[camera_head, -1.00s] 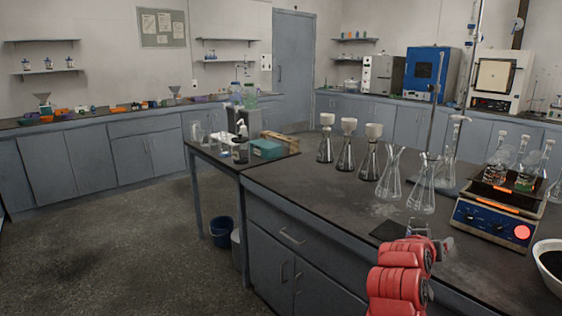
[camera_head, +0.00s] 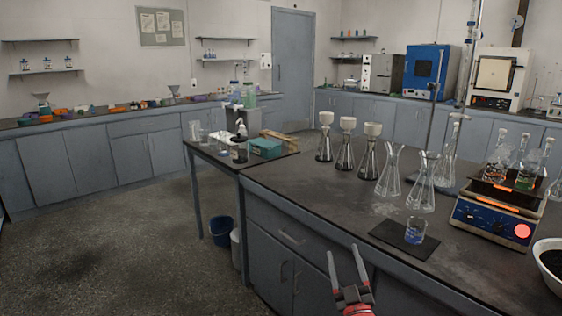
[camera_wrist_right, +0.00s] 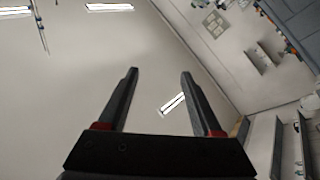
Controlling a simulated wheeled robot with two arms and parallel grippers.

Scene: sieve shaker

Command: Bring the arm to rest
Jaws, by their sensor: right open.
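My right gripper (camera_head: 347,268) is at the bottom of the head view, in front of the bench's front edge. Its two fingers point up and stand apart, with nothing between them. In the right wrist view the open fingers (camera_wrist_right: 160,85) point toward the ceiling and wall. My left gripper is in neither view. A small glass beaker (camera_head: 415,231) with blue contents stands upright on a dark mat (camera_head: 390,236) near the front of the bench, apart from the right gripper.
The dark bench (camera_head: 300,190) holds two empty flasks, several funnel-topped flasks, a shaker (camera_head: 492,216) with flasks on it and a white bowl (camera_head: 548,262). A side table (camera_head: 215,150) carries bottles and a teal box (camera_head: 265,148). The floor at left is clear.

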